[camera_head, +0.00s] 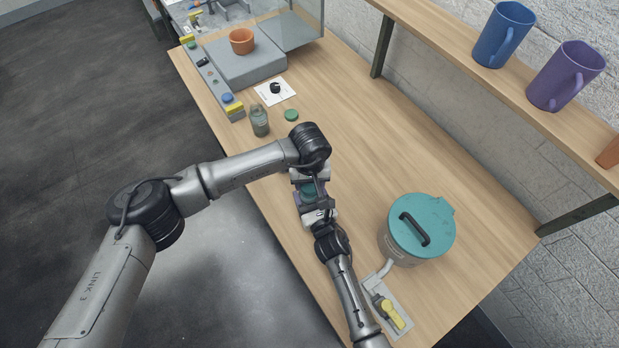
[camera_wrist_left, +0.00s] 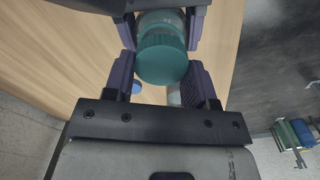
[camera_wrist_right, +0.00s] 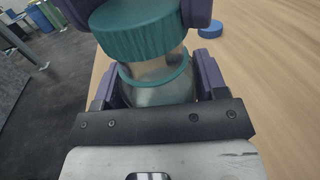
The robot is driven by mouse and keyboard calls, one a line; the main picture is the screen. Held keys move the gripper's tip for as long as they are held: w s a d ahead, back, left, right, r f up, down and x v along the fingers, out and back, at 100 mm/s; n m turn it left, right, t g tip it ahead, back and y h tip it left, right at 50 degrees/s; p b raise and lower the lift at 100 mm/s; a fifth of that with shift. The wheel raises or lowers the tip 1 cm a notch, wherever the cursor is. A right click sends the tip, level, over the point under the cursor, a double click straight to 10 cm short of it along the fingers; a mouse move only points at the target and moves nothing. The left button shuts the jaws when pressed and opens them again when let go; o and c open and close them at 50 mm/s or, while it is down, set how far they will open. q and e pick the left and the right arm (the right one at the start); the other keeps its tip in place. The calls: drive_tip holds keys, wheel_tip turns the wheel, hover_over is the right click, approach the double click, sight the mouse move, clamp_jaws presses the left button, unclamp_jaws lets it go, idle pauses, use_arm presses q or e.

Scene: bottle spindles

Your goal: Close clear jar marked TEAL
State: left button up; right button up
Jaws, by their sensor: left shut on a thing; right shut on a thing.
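A clear jar (camera_wrist_right: 160,92) with a teal ring around its neck is held between the fingers of my right gripper (camera_wrist_right: 160,82). A teal lid (camera_wrist_right: 138,32) is at the jar's mouth. A band of clear neck shows between lid and ring; I cannot tell whether the lid is seated. My left gripper (camera_wrist_left: 162,78) is shut on the lid, which also shows in its wrist view (camera_wrist_left: 162,60). In the head view the two grippers meet end to end over the table, with the lid (camera_head: 309,191) partly visible between them. No marking is readable.
Another jar (camera_head: 259,121) and a green lid (camera_head: 291,115) are on the table beyond my arms. A large pot (camera_head: 398,248) with a teal cover and a yellow-handled valve (camera_head: 389,312) stand right of my right arm. Mugs (camera_head: 502,35) are on the shelf.

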use_arm(q)
drive_tip(key=shift+f, duration=0.55)
idle(0.5)
use_arm(e)
clamp_jaws()
use_arm(q)
drive_tip(key=m, duration=0.6)
drive_tip(key=shift+d+m, duration=0.15)
drive_tip(key=shift+m, duration=0.15)
drive_tip(key=m, duration=0.5)
drive_tip(key=shift+s+d, duration=0.1)
drive_tip(key=shift+d, duration=0.05)
drive_tip(key=shift+m, duration=0.7)
drive_tip(key=o, duration=0.9)
